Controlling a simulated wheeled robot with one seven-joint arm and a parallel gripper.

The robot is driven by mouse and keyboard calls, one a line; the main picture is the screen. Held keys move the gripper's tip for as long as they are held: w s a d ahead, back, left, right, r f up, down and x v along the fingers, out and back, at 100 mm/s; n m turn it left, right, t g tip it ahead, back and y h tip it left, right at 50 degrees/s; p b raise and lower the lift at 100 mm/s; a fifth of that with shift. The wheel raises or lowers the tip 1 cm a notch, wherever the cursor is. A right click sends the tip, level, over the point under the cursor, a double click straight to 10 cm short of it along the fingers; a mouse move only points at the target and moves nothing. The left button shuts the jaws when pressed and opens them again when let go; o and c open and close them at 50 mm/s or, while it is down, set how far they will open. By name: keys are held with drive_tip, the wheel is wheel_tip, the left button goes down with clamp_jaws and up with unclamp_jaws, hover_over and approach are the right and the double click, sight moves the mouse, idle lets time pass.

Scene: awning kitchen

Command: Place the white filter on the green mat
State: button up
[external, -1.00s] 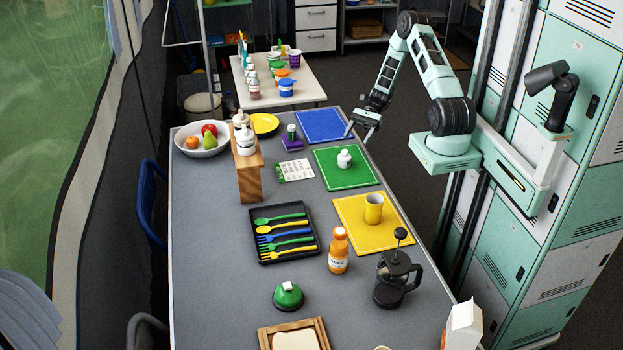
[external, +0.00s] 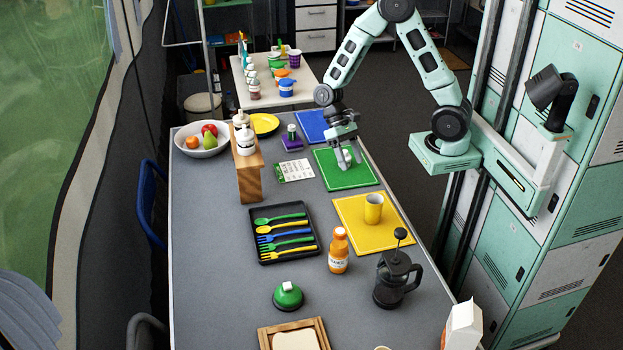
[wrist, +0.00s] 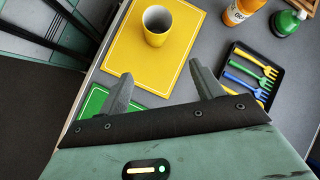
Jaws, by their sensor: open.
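The green mat (external: 350,180) lies flat near the right edge of the table; a corner shows at the left in the wrist view (wrist: 94,102). A small white bottle-shaped item, the likely white filter (external: 347,155), stands on this mat, now mostly covered by my fingers. I cannot clearly identify it as a filter. My gripper (external: 349,163) is over the green mat, pointing down, with its fingers beside the white item. In the wrist view its fingers (wrist: 160,76) are spread apart, and the white item is hidden. Contact with it cannot be told.
A yellow mat (external: 350,232) with a yellow cup (external: 373,209) lies nearer the camera. A blue mat (external: 310,124) is beyond. An orange bottle (external: 338,250), French press (external: 392,280), cutlery tray (external: 305,210) and wooden stand (external: 250,183) occupy the table.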

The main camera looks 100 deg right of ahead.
drive_tip(key=s+a+r+n+t+h, duration=0.1)
drive_tip(key=s+a+r+n+h, duration=0.2)
drive_tip(key=s+a+n, duration=0.4)
drive_tip(key=s+a+r+n+t+h, duration=0.1)
drive_tip(key=s+a+r+n+h, duration=0.2)
drive_tip(key=s+a+n, duration=0.4)
drive_tip(key=a+n, duration=0.3)
drive_tip(key=a, duration=0.5)
drive_tip(key=shift+r+n, duration=0.3)
drive_tip(key=shift+r, duration=0.1)
drive_tip(key=shift+a, duration=0.1)
